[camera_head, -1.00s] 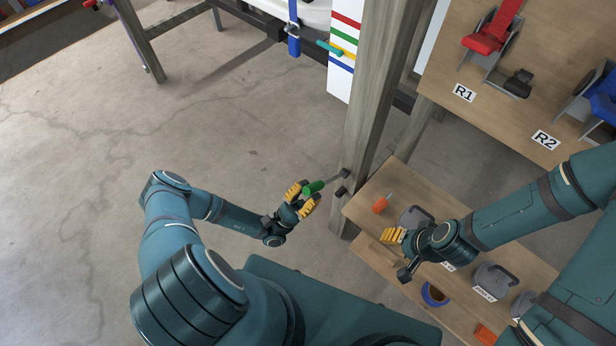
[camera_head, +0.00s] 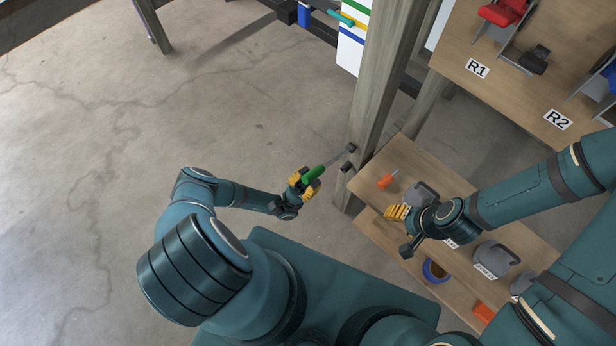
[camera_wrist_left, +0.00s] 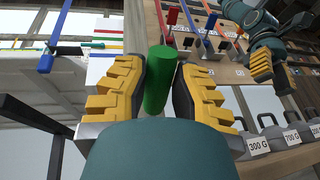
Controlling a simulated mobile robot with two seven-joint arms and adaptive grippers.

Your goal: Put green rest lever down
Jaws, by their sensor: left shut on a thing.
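The green rest lever (camera_head: 314,174) has a green grip on a thin grey rod. The rod runs up and right to a dark pivot (camera_head: 350,149) on the wooden post. My left gripper (camera_head: 305,184) is shut on the green grip. In the left wrist view the green grip (camera_wrist_left: 160,80) stands between the yellow finger pads of my left gripper (camera_wrist_left: 156,95). My right gripper (camera_head: 397,212) hangs over the lower wooden shelf; its fingers look close together, but its opening is unclear. It also shows in the left wrist view (camera_wrist_left: 262,66).
The wooden post (camera_head: 377,90) stands just right of the lever. A dark peg (camera_head: 347,168) sticks out below the pivot. The wooden shelf (camera_head: 404,150) holds grey weights (camera_head: 492,260) and an orange-handled tool (camera_head: 386,181). A table with R1 and R2 labels (camera_head: 477,69) lies behind. The floor at left is clear.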

